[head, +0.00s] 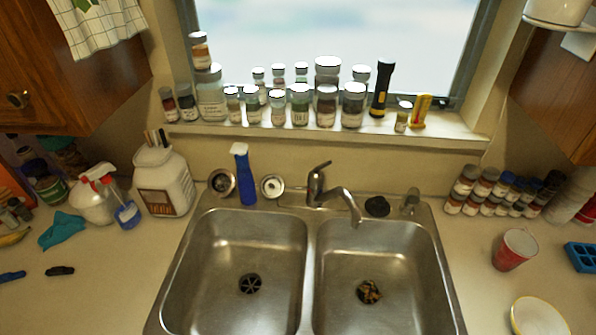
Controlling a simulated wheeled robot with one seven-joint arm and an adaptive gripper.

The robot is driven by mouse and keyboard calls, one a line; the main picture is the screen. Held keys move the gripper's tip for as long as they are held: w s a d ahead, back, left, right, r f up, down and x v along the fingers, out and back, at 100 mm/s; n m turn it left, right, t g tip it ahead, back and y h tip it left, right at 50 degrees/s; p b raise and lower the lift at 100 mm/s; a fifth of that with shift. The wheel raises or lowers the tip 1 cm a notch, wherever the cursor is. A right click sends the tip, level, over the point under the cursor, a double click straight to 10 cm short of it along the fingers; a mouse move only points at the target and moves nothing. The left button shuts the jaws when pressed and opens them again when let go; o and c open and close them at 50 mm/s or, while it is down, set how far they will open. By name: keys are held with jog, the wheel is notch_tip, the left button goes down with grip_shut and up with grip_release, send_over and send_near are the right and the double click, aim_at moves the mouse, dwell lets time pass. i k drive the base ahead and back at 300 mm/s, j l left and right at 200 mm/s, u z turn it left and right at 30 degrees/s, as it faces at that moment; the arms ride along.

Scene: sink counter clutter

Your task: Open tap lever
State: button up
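The tap (335,194) stands at the back of the steel double sink, near the divider between the basins. Its lever (320,167) sits on top of the tap body and points up and to the right. The spout curves to the right and its end hangs over the right basin (375,265). No water shows coming from it. The left basin (235,265) is empty apart from its drain. My gripper is not in view.
Jars and a flashlight (382,88) line the windowsill. A red cup (514,249) stands at right. Space above both basins is clear.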

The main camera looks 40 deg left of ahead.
aim_at(318, 169)
jog(key=u, duration=1.55)
